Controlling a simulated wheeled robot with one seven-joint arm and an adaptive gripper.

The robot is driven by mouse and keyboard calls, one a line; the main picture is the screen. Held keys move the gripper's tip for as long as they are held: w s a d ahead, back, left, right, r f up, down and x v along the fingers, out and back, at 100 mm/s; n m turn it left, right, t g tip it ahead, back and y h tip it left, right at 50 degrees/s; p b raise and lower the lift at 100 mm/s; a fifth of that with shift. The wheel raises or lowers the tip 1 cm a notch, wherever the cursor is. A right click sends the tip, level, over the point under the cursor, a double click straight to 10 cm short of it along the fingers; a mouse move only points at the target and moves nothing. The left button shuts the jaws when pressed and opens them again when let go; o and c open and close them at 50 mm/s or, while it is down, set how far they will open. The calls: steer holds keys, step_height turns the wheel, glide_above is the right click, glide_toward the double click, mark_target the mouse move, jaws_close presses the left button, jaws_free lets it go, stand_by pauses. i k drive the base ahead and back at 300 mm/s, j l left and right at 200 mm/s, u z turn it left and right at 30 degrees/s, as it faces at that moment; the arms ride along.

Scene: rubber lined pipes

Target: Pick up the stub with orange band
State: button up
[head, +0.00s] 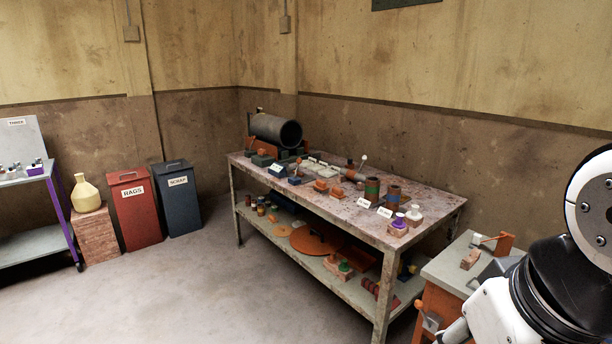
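Two short upright pipe stubs stand near the right end of the long workbench (305,205). The bands are too small for me to tell surely which one is orange. Small white labels (363,203) stand in front of them. My gripper is not in view; only white and black parts of my arm show at the lower right, well apart from the bench top.
A large black pipe (275,130) lies at the bench's far left end. Small blocks and purple- and white-topped bottles (398,222) crowd the top. An orange cart (445,280) stands at right. Rags bin (135,212) and scrap bin (177,200) stand left; floor between is clear.

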mark_target(353, 175)
steer(key=i+j+u, duration=0.1)
steer(key=i+u, duration=0.9)
steer(key=i+z, duration=0.25)
steer(key=i, duration=0.25)
steer(key=i+z, duration=0.3)
steer(key=i, duration=0.2)
steer(key=i+j+z, duration=0.25)
steer(key=i, duration=0.25)
steer(key=i+z, duration=0.5)
steer(key=i+j+z, duration=0.1)
steer(key=i+z, duration=0.35)
steer(key=i+j+z, duration=0.3)
steer(key=z, duration=0.2)
steer(key=i, duration=0.1)
